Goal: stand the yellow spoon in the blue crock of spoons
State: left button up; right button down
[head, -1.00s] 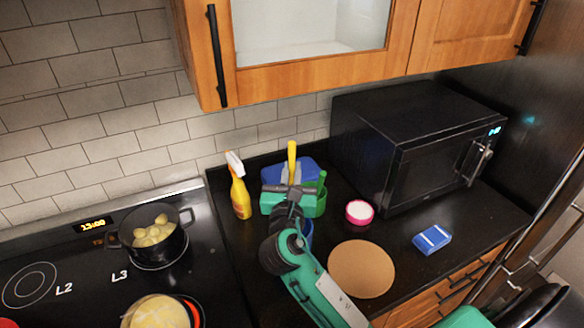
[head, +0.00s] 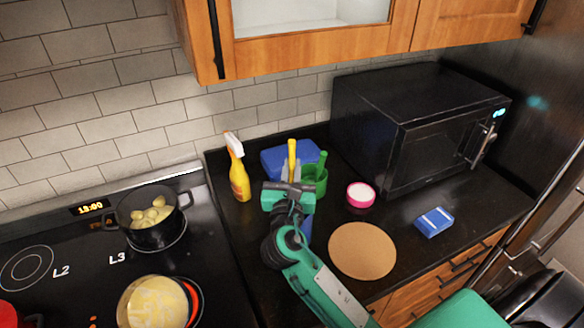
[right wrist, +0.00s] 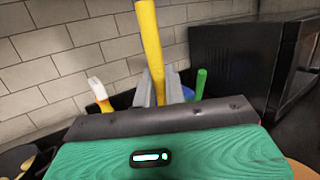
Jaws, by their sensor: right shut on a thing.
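The yellow spoon (head: 292,152) is upright in my right gripper (head: 291,174), which is shut on its lower handle. In the right wrist view the yellow spoon (right wrist: 150,42) rises from between the grey fingers (right wrist: 160,90); its lower end is hidden. A blue object (head: 307,230), possibly the blue crock, shows only as a strip beside and below my right gripper, mostly hidden by the gripper and arm. I cannot make out spoons in it. My left gripper is not in view.
A green container (head: 316,184) with a green utensil (head: 322,159) stands just right of the gripper, before a blue box (head: 281,156). A spray bottle (head: 238,178) is left. A pink-rimmed tub (head: 360,195), round board (head: 362,250), blue-white pack (head: 434,222) and microwave (head: 420,125) are right.

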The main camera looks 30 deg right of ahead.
jog(key=c, duration=1.4)
grip_release()
jog(key=b+v, duration=0.4)
jog(key=v, duration=1)
